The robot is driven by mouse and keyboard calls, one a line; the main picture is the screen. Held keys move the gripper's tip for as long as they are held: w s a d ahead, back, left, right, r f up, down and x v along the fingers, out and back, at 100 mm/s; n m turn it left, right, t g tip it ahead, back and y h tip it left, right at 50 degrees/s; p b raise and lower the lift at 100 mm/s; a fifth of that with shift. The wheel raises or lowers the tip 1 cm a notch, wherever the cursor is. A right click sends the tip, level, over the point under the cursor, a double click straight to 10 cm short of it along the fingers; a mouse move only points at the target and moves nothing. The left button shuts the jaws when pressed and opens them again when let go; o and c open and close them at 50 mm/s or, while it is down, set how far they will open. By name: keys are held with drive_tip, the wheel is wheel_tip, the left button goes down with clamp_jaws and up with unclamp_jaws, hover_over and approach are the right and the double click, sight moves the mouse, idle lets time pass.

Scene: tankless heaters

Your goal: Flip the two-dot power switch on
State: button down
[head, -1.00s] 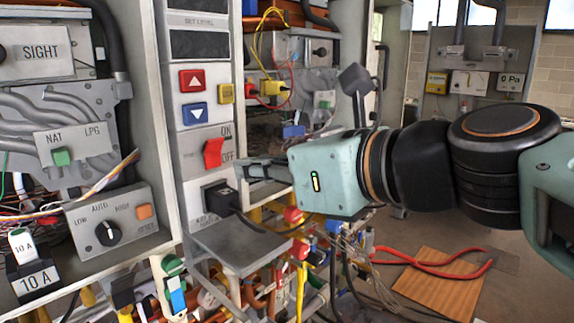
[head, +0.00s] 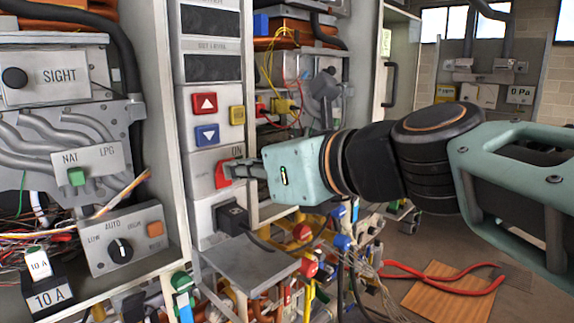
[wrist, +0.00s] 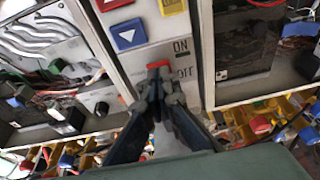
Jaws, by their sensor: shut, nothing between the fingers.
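The red power switch (head: 221,174) sits on the light panel column beside printed ON and OFF labels, with ON above. In the wrist view, only a strip of red (wrist: 160,64) shows above the fingertips; the rest is hidden. No dots can be made out, and I cannot tell which way the switch is set. My gripper (head: 234,170) is shut and empty, with its fingertips right at the switch from the right side. In the wrist view, the fingertips (wrist: 158,72) overlap the lower part of the switch. I cannot tell whether they touch it.
Red (head: 205,103) and blue (head: 207,134) arrow buttons and a yellow button (head: 237,115) are above the switch. A black plug (head: 232,214) with a cable is below, over a grey shelf (head: 250,264). Open wiring lies right of the panel.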

drive_tip(key=shift+w+a+r+g+h+p, duration=0.15)
drive_tip(key=shift+r+p, duration=0.2)
drive_tip(key=shift+p, duration=0.75)
drive_tip(key=shift+w+a+r+g+h+p, duration=0.15)
drive_tip(key=shift+r+p, duration=0.2)
drive_tip(key=shift+p, duration=1.1)
drive_tip(key=shift+f, duration=0.3)
drive_tip(key=shift+r, duration=0.1)
drive_tip(key=shift+r+p, duration=0.55)
drive_tip(key=shift+r, duration=0.25)
drive_tip(key=shift+d+f, duration=0.1)
